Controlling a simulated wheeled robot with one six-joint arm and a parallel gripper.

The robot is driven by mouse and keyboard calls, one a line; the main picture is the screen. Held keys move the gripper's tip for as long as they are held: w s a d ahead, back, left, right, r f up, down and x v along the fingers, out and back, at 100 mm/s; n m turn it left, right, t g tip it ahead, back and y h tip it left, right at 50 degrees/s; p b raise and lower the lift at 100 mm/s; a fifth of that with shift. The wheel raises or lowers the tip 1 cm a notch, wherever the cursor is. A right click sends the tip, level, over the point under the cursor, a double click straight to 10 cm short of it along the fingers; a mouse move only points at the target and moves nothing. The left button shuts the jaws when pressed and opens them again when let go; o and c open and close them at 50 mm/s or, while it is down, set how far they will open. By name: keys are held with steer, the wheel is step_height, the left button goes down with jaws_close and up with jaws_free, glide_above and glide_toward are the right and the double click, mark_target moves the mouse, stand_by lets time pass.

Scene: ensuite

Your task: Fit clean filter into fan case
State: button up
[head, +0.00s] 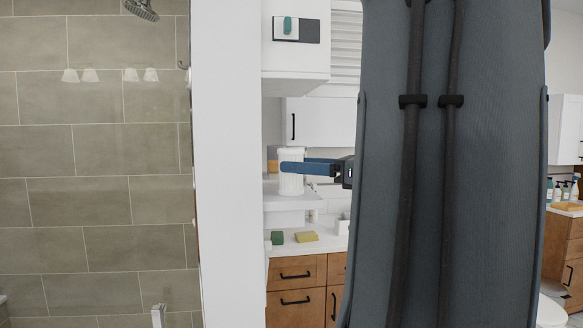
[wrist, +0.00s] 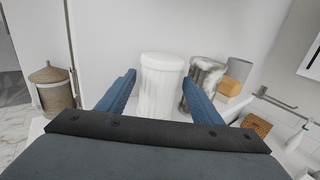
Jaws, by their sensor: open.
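A white ribbed cylinder, apparently the clean filter (head: 291,182), stands upright on a white shelf (head: 320,201). It also shows in the wrist view (wrist: 161,88). My gripper (head: 284,167) is open, with its blue fingers level and at the filter's upper half. In the wrist view my gripper (wrist: 159,78) has one finger on each side of the filter, with visible gaps. A grey-brown stained cylinder (wrist: 206,72) stands just right of it, partly behind the right finger. A white box (head: 295,50) with a dark panel and teal piece hangs above; I cannot tell whether it is the fan case.
A grey cylinder (wrist: 239,68) and a yellowish block (wrist: 230,87) stand right of the stained cylinder. A lidded wicker basket (wrist: 51,87) is at the left. A green block (head: 277,238) and a yellow sponge (head: 306,237) lie on the counter below. A white wall edge (head: 226,160) stands left.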

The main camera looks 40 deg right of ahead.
steer(key=shift+w+a, duration=0.2)
steer(key=shift+w, duration=0.25)
steer(key=c, duration=0.8)
